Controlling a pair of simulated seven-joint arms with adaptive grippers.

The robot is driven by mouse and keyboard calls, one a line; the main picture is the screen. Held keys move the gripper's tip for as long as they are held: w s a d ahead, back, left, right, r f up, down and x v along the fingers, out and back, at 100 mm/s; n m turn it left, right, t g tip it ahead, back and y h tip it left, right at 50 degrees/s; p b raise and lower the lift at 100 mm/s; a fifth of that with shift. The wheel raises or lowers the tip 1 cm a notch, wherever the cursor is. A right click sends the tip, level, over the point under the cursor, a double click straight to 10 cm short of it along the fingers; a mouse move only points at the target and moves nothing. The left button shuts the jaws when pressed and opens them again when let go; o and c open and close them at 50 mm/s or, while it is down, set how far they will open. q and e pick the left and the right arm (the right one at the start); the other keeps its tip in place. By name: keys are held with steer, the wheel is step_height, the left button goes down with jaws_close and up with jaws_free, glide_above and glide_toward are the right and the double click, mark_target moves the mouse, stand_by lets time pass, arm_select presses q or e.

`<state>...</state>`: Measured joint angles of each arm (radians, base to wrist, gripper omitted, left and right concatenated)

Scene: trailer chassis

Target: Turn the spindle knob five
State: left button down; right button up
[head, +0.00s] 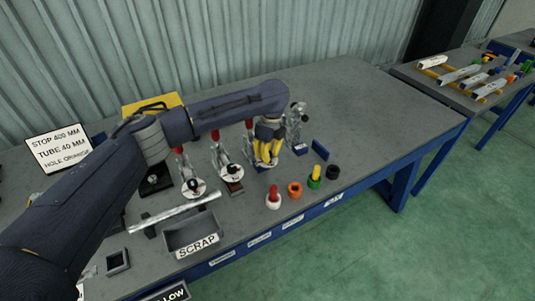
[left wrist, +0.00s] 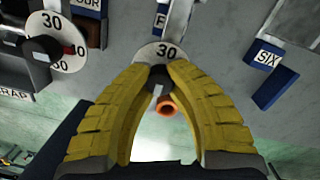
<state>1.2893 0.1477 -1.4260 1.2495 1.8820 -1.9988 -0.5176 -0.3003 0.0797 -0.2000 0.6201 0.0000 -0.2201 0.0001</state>
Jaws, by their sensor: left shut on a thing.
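My left gripper (head: 267,160) reaches down with yellow fingers over one of the spindle stations on the bench. In the left wrist view the fingers (left wrist: 160,88) close around a small dark knob (left wrist: 158,73) at the front of a white dial (left wrist: 149,53) that reads 30. A plate behind the dial shows only the letter F, the rest hidden, between the FOUR plate, partly cut off, and the SIX plate (left wrist: 265,57). The dial is covered by my gripper in the head view. My right gripper is not in view.
Neighbouring spindle stations with red handles (head: 220,137) stand to the left. A clear grey fixture (head: 297,118) stands just right of my gripper. Red, orange (head: 295,189), green and black (head: 333,172) pieces line the front. A SCRAP tray (head: 208,219) and silver tube (head: 172,213) lie left. The bench's right is clear.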

mark_target(270, 154)
arm_select(q)
steer(key=c, duration=1.1)
jaws_free()
steer(key=shift+r, duration=0.1)
steer(key=r, duration=0.8)
steer(key=d+r, duration=0.1)
steer(key=r, duration=0.2)
steer(key=shift+s+r, duration=0.15)
steer(key=shift+r, duration=0.25)
